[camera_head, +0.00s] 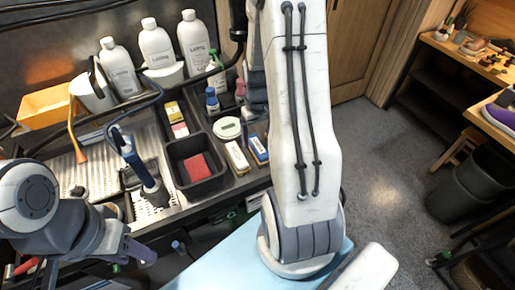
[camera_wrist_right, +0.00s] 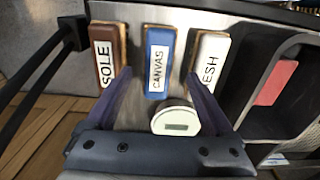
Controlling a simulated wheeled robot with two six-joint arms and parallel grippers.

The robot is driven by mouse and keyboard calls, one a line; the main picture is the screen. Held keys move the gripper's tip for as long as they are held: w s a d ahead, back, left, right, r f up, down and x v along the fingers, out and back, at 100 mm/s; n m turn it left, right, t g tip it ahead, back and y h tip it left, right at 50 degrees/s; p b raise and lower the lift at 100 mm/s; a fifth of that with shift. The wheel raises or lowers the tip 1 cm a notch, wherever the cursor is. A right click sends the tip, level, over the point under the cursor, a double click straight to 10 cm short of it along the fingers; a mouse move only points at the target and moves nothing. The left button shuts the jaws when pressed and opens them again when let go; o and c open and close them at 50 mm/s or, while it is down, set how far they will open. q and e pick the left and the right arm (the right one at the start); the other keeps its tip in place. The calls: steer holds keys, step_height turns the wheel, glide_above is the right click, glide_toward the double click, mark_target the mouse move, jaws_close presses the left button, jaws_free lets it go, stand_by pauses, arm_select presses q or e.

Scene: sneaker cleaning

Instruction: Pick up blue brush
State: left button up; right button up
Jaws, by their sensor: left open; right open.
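The blue brush (camera_wrist_right: 158,58) has a wooden edge and a label reading CANVAS. In the right wrist view it lies upright in the picture, between a brown brush labelled SOLE (camera_wrist_right: 107,58) and a white brush (camera_wrist_right: 207,62) whose label shows ESH. My right gripper (camera_wrist_right: 157,88) is open, with its fingers on either side of the blue brush's near end and nothing held. My left gripper (camera_head: 135,250) is open and empty at lower left.
A black bin with a red sponge (camera_head: 197,167) stands left of the brushes. A round white dial (camera_head: 227,128) lies behind them. White bottles (camera_head: 156,45) stand at the back. A brush-like tool on a blue hose (camera_head: 150,190) stands over the metal tray.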

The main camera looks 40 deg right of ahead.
mark_target(258, 146)
step_height(258, 146, down, 5)
steer(key=shift+d+f+p, duration=0.1)
steer(key=shift+d+p, duration=0.05)
steer(key=shift+p, duration=0.65)
steer(key=shift+f, duration=0.5)
jaws_close()
steer(key=shift+w+r, duration=0.1)
steer(key=shift+r, duration=0.05)
step_height(258, 146, up, 10)
steer(key=shift+f+b, duration=0.1)
steer(key=shift+b, duration=0.65)
